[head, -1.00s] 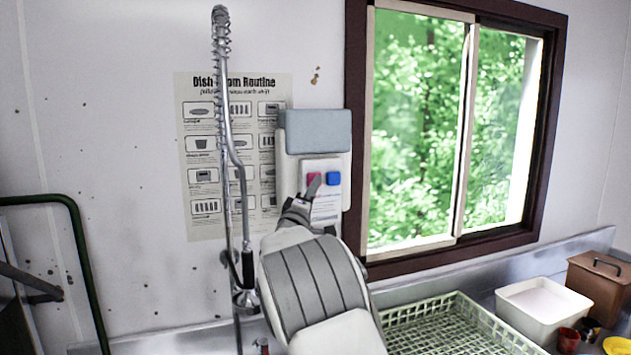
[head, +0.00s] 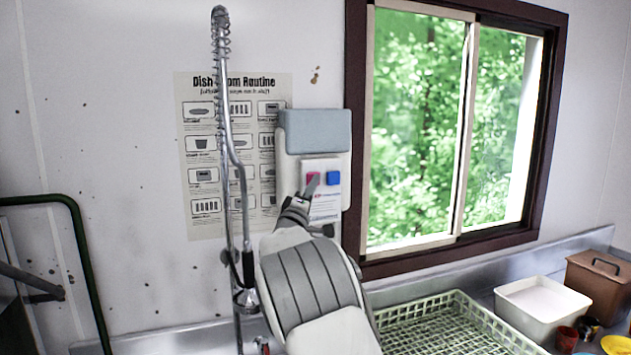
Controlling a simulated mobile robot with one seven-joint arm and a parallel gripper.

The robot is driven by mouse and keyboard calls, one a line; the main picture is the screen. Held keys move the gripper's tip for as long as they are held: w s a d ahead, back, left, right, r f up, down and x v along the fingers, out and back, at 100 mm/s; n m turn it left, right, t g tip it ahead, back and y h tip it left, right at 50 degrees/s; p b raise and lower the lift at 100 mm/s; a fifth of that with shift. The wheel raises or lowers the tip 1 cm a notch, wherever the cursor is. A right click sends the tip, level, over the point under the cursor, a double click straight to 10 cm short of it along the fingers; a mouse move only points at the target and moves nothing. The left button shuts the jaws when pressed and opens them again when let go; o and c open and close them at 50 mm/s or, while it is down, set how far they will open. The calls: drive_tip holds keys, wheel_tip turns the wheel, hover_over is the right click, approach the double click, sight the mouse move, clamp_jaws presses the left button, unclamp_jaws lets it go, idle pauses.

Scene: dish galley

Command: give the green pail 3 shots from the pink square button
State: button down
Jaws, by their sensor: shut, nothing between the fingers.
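My arm hides the space below the dispenser. No green pail shows in this view.
A spring spray hose (head: 228,130) hangs close to the left of my arm. A pale green dish rack (head: 463,310), a white tub (head: 541,300) and a brown lidded box (head: 600,279) stand on the counter at right. A window (head: 452,130) is right of the dispenser.

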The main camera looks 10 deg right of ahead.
drive_tip(key=shift+s, duration=0.1)
drive_tip(key=shift+s+d+b, duration=0.15)
drive_tip(key=shift+s+b, duration=0.7)
drive_tip(key=shift+s, duration=0.15)
drive_tip(key=shift+w, duration=0.1)
drive_tip(key=shift+w+p, duration=0.3)
drive_tip(key=shift+p, duration=0.05)
